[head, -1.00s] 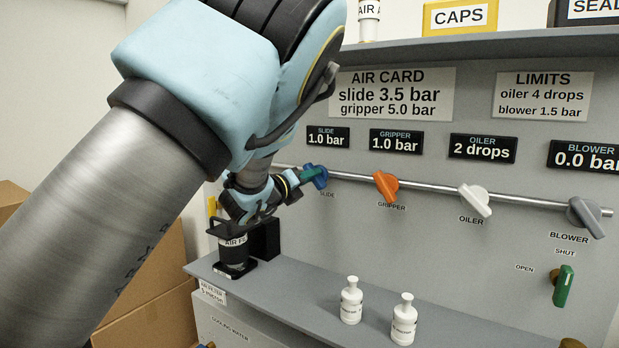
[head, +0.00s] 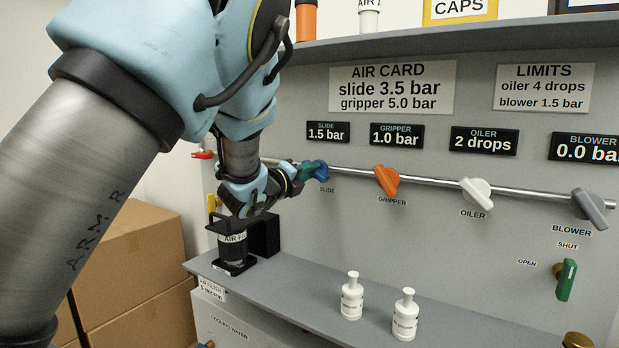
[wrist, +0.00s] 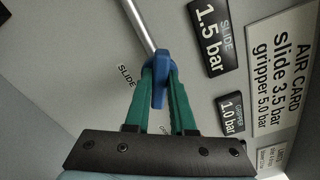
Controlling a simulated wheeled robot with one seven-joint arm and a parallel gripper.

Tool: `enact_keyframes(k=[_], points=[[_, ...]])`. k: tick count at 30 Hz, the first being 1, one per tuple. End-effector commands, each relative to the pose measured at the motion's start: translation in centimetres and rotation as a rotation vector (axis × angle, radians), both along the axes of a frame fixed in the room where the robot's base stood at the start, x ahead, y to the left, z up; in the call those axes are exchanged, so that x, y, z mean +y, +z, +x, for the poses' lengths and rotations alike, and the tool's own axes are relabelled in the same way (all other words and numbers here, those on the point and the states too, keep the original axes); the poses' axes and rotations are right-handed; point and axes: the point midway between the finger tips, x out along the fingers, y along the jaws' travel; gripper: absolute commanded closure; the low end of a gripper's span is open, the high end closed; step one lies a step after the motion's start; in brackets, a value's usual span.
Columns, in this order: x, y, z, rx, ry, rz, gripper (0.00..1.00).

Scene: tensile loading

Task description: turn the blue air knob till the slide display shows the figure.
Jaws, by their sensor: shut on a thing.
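The blue air knob (head: 320,171) sits at the left end of the rail, above the SLIDE label. My gripper (head: 309,172) is shut on it; in the wrist view the green fingers (wrist: 158,82) hold the blue knob (wrist: 161,66) from both sides. The slide display (head: 328,132) reads 1.5 bar, and it also shows in the wrist view (wrist: 209,38). The air card (head: 391,88) gives slide 3.5 bar and gripper 5.0 bar.
To the right along the rail are the orange gripper knob (head: 387,180), white oiler knob (head: 475,194) and grey blower knob (head: 590,207). A green lever (head: 566,280) is below. Two white bottles (head: 352,297) stand on the shelf. The air filter (head: 233,248) stands below my wrist.

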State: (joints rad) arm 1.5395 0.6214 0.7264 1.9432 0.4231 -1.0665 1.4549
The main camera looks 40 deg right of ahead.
Motion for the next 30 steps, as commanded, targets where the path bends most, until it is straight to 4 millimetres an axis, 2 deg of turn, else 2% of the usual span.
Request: enact_keyframes(k=[30], points=[[0.11, -0.69, 0.16, 0.934, 0.002, -0.246, 1.0]])
